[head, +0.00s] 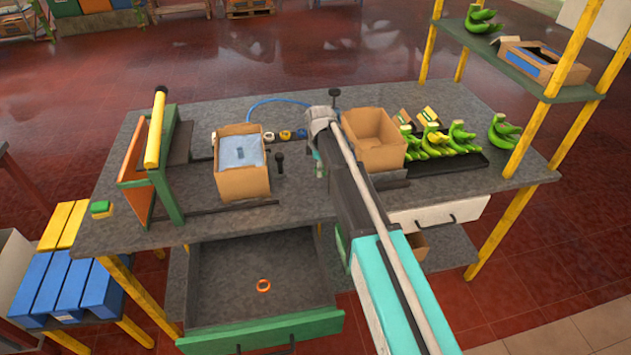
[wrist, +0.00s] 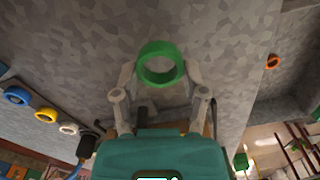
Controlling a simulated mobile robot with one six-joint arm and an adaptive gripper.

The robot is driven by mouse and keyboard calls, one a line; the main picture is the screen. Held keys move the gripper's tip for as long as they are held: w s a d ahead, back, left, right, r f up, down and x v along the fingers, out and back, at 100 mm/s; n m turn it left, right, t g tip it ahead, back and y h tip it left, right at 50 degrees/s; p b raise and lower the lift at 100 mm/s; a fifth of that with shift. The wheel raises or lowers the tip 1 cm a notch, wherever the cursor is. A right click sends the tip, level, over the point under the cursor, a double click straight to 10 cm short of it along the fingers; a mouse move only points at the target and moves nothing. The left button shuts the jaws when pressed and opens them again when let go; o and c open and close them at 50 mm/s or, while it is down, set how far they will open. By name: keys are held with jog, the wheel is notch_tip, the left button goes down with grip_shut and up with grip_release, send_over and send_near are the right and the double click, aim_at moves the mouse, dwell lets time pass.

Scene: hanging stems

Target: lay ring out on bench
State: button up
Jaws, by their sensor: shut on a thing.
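A green ring (wrist: 160,46) sits at the fingertips of my gripper (wrist: 160,70) in the wrist view. The two fingers are shut on it from either side, and its hole faces the camera. In the head view my arm reaches over the grey bench (head: 365,215), and the fingers and the green ring are hidden. An orange ring (head: 263,285) lies in the open drawer below the bench top. It also shows small at the right of the wrist view (wrist: 272,61).
Yellow, white and blue rings (head: 285,135) sit in a row on the bench. A cardboard box (head: 243,187) stands left of my arm, an empty one (head: 375,150) just right. Green bananas (head: 440,143) fill the right.

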aim_at(318, 181)
jog(key=shift+w+a+f, duration=0.1)
jog(key=shift+w+f, duration=0.35)
jog(key=shift+f, duration=0.1)
jog(key=shift+w+a+f+b, duration=0.15)
jog(key=shift+w+f+b, duration=0.4)
jog(key=shift+b, duration=0.4)
jog(key=shift+s+f+b, duration=0.2)
jog(key=shift+f+b, duration=1.15)
jog(key=shift+f, duration=0.1)
jog(key=shift+f, duration=0.15)
jog(key=o, duration=0.8)
notch_tip(318, 181, up, 12)
jog(key=p, duration=1.2)
jog(key=shift+r, duration=0.2)
